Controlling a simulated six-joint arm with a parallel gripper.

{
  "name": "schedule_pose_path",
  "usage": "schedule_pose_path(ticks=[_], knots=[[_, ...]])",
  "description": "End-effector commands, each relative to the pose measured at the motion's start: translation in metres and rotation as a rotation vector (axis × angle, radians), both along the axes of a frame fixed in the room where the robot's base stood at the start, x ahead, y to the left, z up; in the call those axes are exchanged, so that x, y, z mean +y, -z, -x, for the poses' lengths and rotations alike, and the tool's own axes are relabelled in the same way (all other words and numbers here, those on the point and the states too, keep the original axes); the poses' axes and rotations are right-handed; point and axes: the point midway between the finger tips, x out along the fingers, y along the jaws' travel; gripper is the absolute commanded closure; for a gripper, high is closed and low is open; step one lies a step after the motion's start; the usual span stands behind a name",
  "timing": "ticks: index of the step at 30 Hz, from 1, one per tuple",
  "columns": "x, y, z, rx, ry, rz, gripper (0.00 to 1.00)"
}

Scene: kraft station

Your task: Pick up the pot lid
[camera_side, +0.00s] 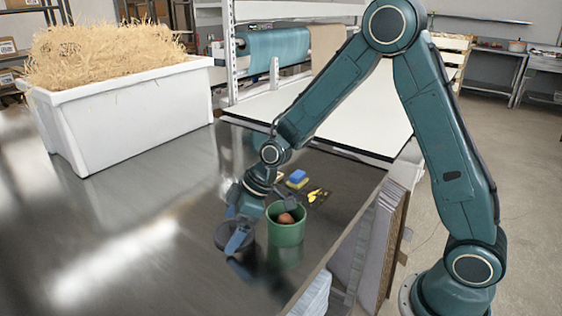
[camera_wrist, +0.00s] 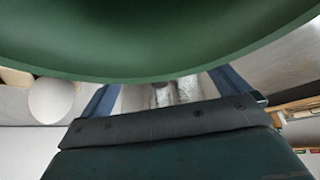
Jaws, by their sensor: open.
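A dark grey round thing (camera_side: 220,238), which may be the pot lid, sits on the metal table in the side view, partly hidden by my gripper (camera_side: 239,244). A green pot (camera_side: 287,234) stands just right of it, uncovered, with a brown rounded thing (camera_side: 286,218) inside. My gripper points down at the dark round thing, its blue fingers apart; whether they touch it I cannot tell. In the wrist view, a large green curved surface (camera_wrist: 160,45) fills the top and hides the fingertips of my gripper (camera_wrist: 166,94).
Behind the pot lie a blue and yellow block (camera_side: 298,177) and small yellow things (camera_side: 318,195) on a dark patch. A white bin (camera_side: 130,120) of straw-like filling stands at the back left. The table's right edge is close to the pot; the left front is clear.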

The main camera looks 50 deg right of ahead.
Motion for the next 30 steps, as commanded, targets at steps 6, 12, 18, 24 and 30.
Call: schedule_pose_path(ticks=[6, 12, 18, 24, 30], knots=[[0.0, -0.0003, 0.0001, 0.0, 0.0, 0.0, 0.0], [0.0, -0.0004, 0.0002, 0.0, 0.0, 0.0, 0.16], [0.0, -0.0005, 0.0001, -0.001, 0.0, -0.001, 0.38], [0.0, -0.0008, 0.0001, -0.001, 0.0, -0.001, 0.39], [0.0001, -0.0067, -0.0005, -0.003, 0.0, -0.001, 0.39]])
